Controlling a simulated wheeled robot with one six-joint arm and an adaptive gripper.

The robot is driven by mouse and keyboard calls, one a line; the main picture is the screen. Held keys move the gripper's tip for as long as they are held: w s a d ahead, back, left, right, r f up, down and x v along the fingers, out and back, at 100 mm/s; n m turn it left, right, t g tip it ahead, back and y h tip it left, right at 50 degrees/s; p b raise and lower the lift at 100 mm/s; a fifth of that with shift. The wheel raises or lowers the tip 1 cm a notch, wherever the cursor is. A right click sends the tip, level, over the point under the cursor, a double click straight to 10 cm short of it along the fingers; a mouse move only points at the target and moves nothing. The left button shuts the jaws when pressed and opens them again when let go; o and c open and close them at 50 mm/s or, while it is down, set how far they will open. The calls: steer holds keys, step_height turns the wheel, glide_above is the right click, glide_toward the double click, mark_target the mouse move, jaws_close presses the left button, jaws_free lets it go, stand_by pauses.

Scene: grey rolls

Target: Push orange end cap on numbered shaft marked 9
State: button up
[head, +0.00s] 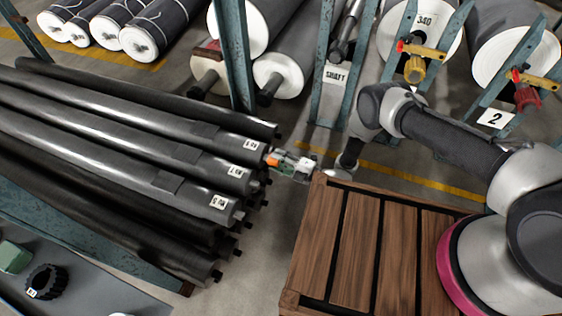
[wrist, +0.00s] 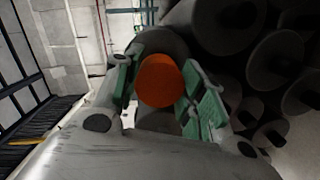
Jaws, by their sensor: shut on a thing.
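The orange end cap (head: 272,160) is held in my gripper (head: 281,163) at the right ends of the stacked dark shafts. In the wrist view the cap (wrist: 160,82) sits between the two green finger pads, its round orange face toward the camera. A dark round shape (wrist: 158,45) shows behind the cap. Three shafts carry white labels: an upper one (head: 205,136), a middle one (head: 190,160) and a lower one (head: 165,183). The labels are too small to read surely. The cap is close to the upper labelled shaft's end; I cannot tell whether they touch.
A slatted wooden crate (head: 340,250) stands right of the shafts, below my arm. White rolls (head: 283,72) on blue-green racks stand behind. A grey bench (head: 90,290) with a dark ring (head: 46,282) is at lower left. Bare floor shows between shafts and crate.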

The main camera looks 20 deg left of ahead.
steer(key=shift+x, duration=1)
steer(key=o, duration=0.9)
steer(key=shift+s, duration=0.1)
steer(key=shift+o, duration=0.2)
steer(key=v, duration=1.2)
